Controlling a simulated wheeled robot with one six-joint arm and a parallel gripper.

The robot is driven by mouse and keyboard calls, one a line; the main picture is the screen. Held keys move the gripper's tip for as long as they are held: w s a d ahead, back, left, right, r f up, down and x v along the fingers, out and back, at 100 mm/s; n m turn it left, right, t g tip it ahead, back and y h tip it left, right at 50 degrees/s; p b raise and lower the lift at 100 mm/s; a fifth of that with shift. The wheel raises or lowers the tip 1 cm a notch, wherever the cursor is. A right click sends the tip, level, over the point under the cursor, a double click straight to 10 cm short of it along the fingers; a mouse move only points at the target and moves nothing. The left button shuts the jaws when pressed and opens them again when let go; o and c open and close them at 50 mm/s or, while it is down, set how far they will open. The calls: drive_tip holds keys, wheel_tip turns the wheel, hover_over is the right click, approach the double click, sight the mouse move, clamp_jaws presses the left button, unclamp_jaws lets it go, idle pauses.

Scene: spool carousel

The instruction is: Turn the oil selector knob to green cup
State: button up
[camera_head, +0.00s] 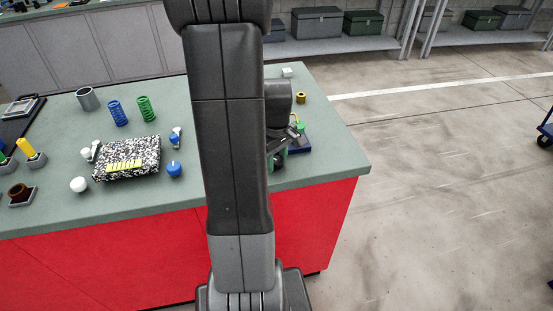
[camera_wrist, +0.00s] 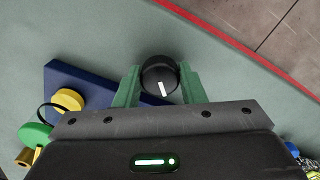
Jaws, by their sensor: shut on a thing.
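The selector knob (camera_wrist: 157,70) is round and black with a white pointer mark, seen in the wrist view. My gripper (camera_wrist: 160,82) has its two green fingers on either side of the knob and is shut on it. The mark points toward the bottom of the picture, slightly right. A dark blue base (camera_wrist: 80,82) lies beside the knob, with a yellow disc-like part (camera_wrist: 69,99) on it. A green round part (camera_wrist: 35,136), perhaps the green cup, is at lower left, partly hidden by my gripper.
A brass-coloured ring (camera_head: 301,98) stands behind the base. Left of my arm are a speckled block (camera_head: 145,170), blue (camera_head: 118,113) and green (camera_head: 146,109) coils, and a grey cup (camera_head: 87,99). The bench's right end (camera_head: 340,163) is clear.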

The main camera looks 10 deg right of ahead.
drive_tip(key=m, duration=0.4)
drive_tip(key=shift+m+b, duration=0.35)
drive_tip(key=shift+m, duration=0.05)
drive_tip(key=m, duration=0.4)
drive_tip(key=m+b, duration=0.1)
drive_tip(key=m, duration=0.3)
drive_tip(key=shift+m, duration=2.3)
drive_tip(key=o, duration=1)
drive_tip(key=shift+c, duration=0.2)
drive_tip(key=shift+r, duration=0.1)
